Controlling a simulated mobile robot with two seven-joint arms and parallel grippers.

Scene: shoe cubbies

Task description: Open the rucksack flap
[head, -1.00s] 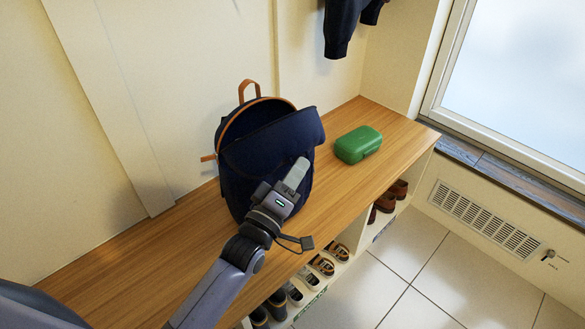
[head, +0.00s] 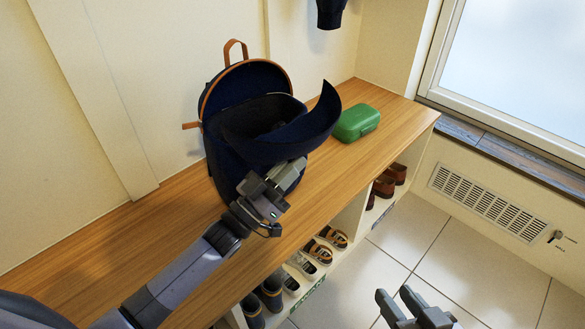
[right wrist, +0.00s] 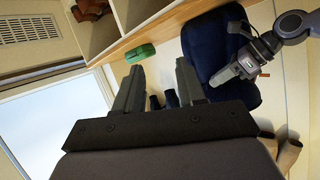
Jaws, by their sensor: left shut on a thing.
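The navy rucksack (head: 232,165) stands upright on the wooden bench, with an orange-brown rim and top loop. Its flap (head: 312,128) is swung forward and down to the right, and the dark inside shows. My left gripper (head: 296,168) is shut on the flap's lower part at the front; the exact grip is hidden. In the right wrist view the rucksack (right wrist: 215,45) shows at upper right with my left gripper (right wrist: 226,76) against it. My right gripper (head: 398,302) is open and empty, low over the floor; its spread fingers also show in the right wrist view (right wrist: 158,85).
A green box (head: 356,123) sits on the bench (head: 130,235) just right of the rucksack; it also shows in the right wrist view (right wrist: 140,53). Shoes (head: 333,237) fill cubbies below. A dark garment (head: 330,12) hangs above. The bench's left part is clear.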

